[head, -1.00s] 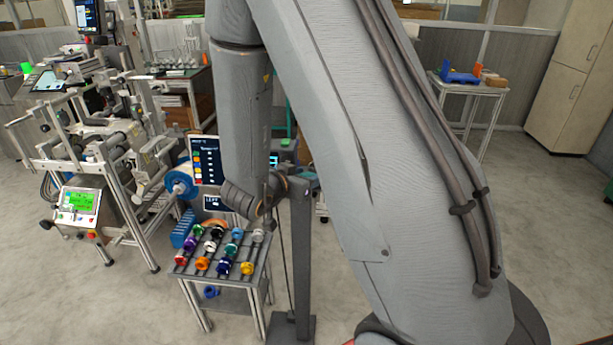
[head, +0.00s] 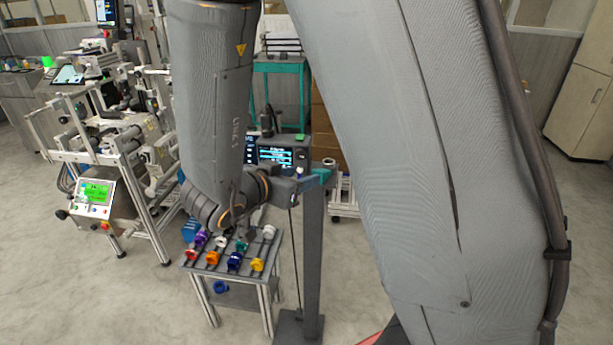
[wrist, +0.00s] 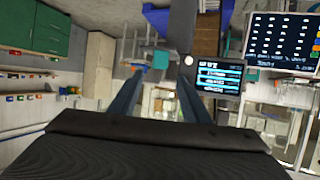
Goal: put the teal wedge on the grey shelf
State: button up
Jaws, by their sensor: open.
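A small teal piece, likely the teal wedge (head: 323,175), shows at the top of a grey post (head: 313,250) in the head view. In the wrist view a teal patch (wrist: 161,60) lies ahead between the fingers. My gripper (head: 300,184) is beside the post's top, just left of the teal piece; its fingers are small and partly hidden there. In the wrist view my gripper (wrist: 158,85) is open, with nothing seen held. I cannot tell whether it touches the teal piece. The grey shelf is not clearly identifiable.
A grey cart (head: 262,275) below my wrist carries several coloured spools, with a blue one on its lower tier. A dark screen (head: 278,157) stands behind the post. A machine frame (head: 120,150) is at left. Open floor lies in front.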

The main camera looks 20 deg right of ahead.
jog(key=w+a+f+n+y, duration=0.2)
jog(key=a+n+y, duration=0.1)
jog(key=a+y, duration=0.2)
jog(key=w+a+f+n+y, duration=0.2)
jog(key=a+n+y, duration=0.2)
jog(key=y, duration=0.2)
jog(key=s+d+n+g, duration=0.2)
jog(key=s+g, duration=0.1)
jog(key=s, duration=0.4)
jog(key=s+d+f+n+g, duration=0.1)
jog(key=s+d+n+g, duration=0.1)
jog(key=s, duration=0.5)
jog(key=shift+d+f+g, duration=0.15)
jog(key=shift+g, duration=0.25)
notch_tip(320, 180, down, 3)
jog(key=b, duration=0.2)
jog(key=shift+f+b, duration=0.1)
jog(key=shift+b, duration=0.25)
